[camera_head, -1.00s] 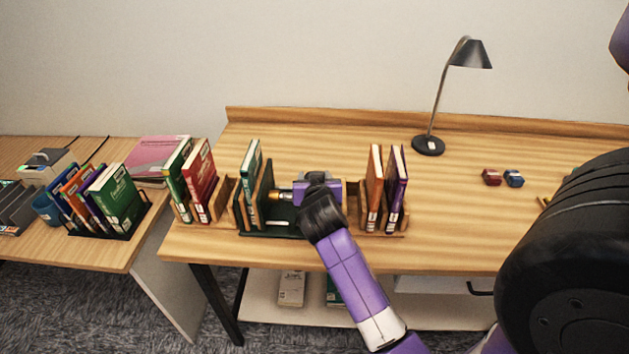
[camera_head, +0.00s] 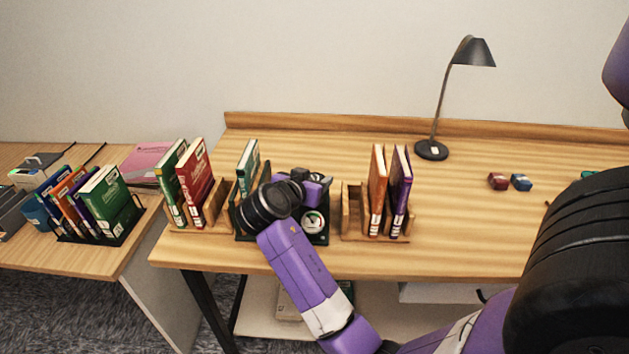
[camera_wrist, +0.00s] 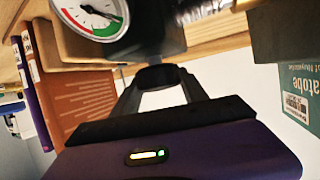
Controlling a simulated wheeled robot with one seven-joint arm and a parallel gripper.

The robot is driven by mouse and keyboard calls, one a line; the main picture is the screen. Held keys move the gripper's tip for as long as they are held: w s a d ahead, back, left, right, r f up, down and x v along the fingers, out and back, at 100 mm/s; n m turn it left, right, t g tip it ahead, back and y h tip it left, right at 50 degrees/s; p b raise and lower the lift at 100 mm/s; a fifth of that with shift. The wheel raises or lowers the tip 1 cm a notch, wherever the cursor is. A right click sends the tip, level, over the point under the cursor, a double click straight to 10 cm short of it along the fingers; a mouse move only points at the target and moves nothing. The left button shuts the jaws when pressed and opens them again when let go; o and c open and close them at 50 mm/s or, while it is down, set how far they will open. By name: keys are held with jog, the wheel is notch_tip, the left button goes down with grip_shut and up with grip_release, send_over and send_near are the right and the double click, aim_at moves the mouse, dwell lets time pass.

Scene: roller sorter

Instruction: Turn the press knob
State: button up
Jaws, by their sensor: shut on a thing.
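The press stands on the desk between wooden book stands, with a dark base and a round white gauge (camera_head: 313,222). The gauge also shows in the wrist view (camera_wrist: 92,15), its dial carrying red and green bands. My gripper (camera_wrist: 160,78) is shut on the press knob, a dark part at the fingertips in the wrist view; the jaws hide most of it. A blurred metal shaft (camera_wrist: 205,10) shows beside the dark press body (camera_wrist: 150,35). In the head view my wrist covers much of the press, and the fingertips are hidden.
A green book (camera_head: 248,165) stands close left of the press. Orange (camera_head: 377,190) and purple (camera_head: 401,190) books stand to its right. Red (camera_head: 197,180) and green books are farther left.

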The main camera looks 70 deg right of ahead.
jog(key=o, duration=1.3)
jog(key=shift+o, duration=0.2)
jog(key=b+v, duration=0.1)
jog(key=v, duration=0.6)
jog(key=shift+a+r, duration=0.1)
jog(key=shift+a, duration=0.25)
jog(key=shift+a, duration=0.1)
